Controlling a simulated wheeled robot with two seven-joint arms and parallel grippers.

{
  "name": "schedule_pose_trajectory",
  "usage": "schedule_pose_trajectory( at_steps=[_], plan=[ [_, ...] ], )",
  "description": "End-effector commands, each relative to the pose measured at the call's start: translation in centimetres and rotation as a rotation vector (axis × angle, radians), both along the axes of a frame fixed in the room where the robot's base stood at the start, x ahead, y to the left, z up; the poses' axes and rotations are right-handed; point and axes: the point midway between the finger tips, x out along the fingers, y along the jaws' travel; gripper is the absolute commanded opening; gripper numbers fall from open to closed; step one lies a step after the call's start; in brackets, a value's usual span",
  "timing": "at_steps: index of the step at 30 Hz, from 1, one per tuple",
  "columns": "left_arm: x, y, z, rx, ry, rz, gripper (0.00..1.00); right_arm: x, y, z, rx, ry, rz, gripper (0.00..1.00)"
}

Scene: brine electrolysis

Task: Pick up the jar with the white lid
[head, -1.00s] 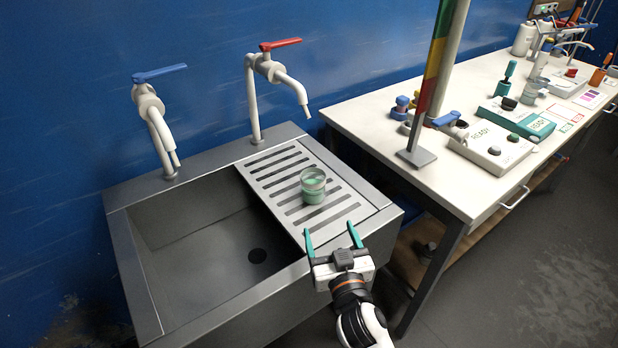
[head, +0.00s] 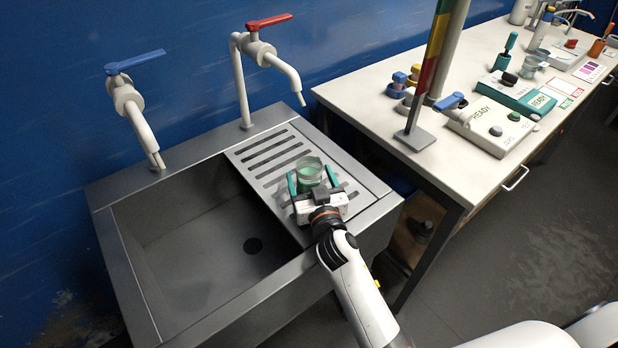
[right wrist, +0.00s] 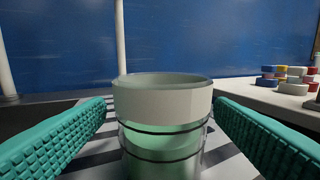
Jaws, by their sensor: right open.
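The jar (head: 309,169) stands upright on the slotted drainboard of the sink. It is clear with green contents, and a pale white lid or band circles its top in the right wrist view (right wrist: 162,102). My right gripper (head: 311,180) is open, with one teal finger on each side of the jar. In the right wrist view the jar sits between the fingers, with gaps visible on both sides. The jar's lower part is cut off by that view's bottom edge. My left gripper is not in view.
The sink basin (head: 190,235) lies left of the drainboard (head: 262,160). A blue-handled tap (head: 130,100) and a red-handled tap (head: 262,50) rise behind. A white bench (head: 370,95) with a striped post (head: 435,65) and several devices stands to the right.

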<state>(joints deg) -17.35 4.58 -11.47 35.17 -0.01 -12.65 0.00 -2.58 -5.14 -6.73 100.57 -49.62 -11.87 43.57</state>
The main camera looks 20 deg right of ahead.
Motion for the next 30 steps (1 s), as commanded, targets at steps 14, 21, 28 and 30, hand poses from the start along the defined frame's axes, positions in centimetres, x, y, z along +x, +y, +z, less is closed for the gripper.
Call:
schedule_pose_trajectory(
  at_steps=[14, 21, 28, 30],
  plan=[
    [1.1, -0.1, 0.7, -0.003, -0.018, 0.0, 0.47, 3.8, -0.3, 0.0, 0.0, -0.001, -0.001, 0.77],
    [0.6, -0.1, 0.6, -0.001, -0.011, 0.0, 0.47, 3.8, -0.3, 0.0, 0.0, 0.0, -0.001, 0.46],
    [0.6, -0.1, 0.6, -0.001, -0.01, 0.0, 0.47, 3.8, -0.3, 0.0, 0.0, -0.002, 0.0, 0.24],
    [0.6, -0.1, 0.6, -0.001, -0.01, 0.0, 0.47, 3.8, -0.3, 0.0, 0.0, -0.002, 0.0, 0.24]
  ],
)
